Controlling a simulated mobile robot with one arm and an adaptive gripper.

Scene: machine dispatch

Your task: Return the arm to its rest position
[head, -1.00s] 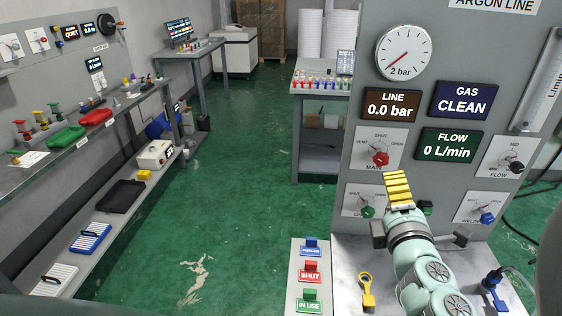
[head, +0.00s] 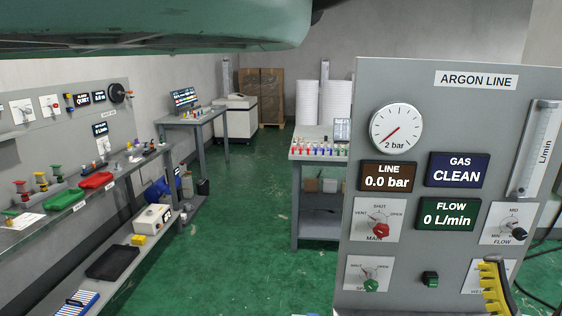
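A yellow, ribbed part with a dark edge (head: 492,285), which looks like the end of my gripper, shows at the bottom right. It is in front of the lower right of the argon panel (head: 345,285) and hides part of a valve plate there. Only this part shows, so I cannot tell whether the gripper is open or shut, or whether it holds anything. A large teal link of my arm crosses the top left of the view, close to the camera.
The panel carries a gauge (head: 396,131), a red main knob (head: 380,230) and a green knob (head: 370,285). A long bench (head: 25,237) with shelves stands at the left. A table (head: 320,152) with small coloured items stands behind the panel. The green floor (head: 240,240) between is clear.

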